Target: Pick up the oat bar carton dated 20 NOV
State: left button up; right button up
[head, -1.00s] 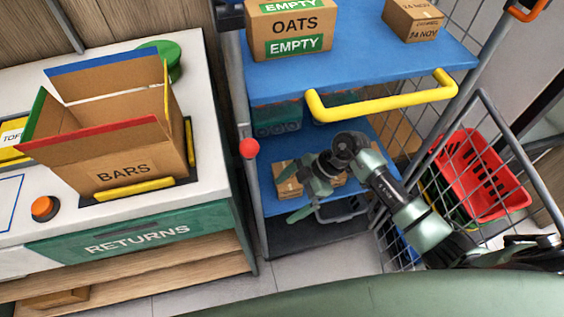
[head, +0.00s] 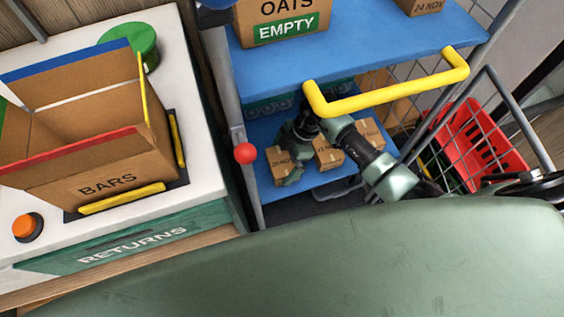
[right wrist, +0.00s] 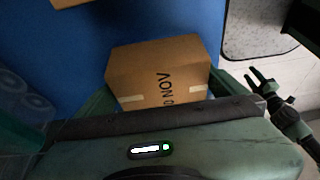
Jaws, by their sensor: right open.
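Small brown cartons stand on the lower blue shelf in the head view: a left one (head: 277,165), a middle one (head: 327,155) and a right one (head: 369,132). Their dates are too small to read there. My right gripper (head: 291,163) is at the left carton. In the right wrist view a carton (right wrist: 160,68) lies between the open green fingers of this gripper (right wrist: 168,88). My left gripper (right wrist: 262,80) shows small at the right, fingers apart.
The yellow handle (head: 390,95) and upper blue shelf (head: 350,45) overhang my right arm. A red ball knob (head: 245,153) is on the left post. A red basket (head: 480,140) stands right. The open BARS box (head: 105,180) is on the left counter.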

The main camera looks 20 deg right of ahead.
jog(key=shift+a+f, duration=0.1)
jog(key=shift+f, duration=0.15)
jog(key=shift+r, duration=0.1)
jog(key=c, duration=1.2)
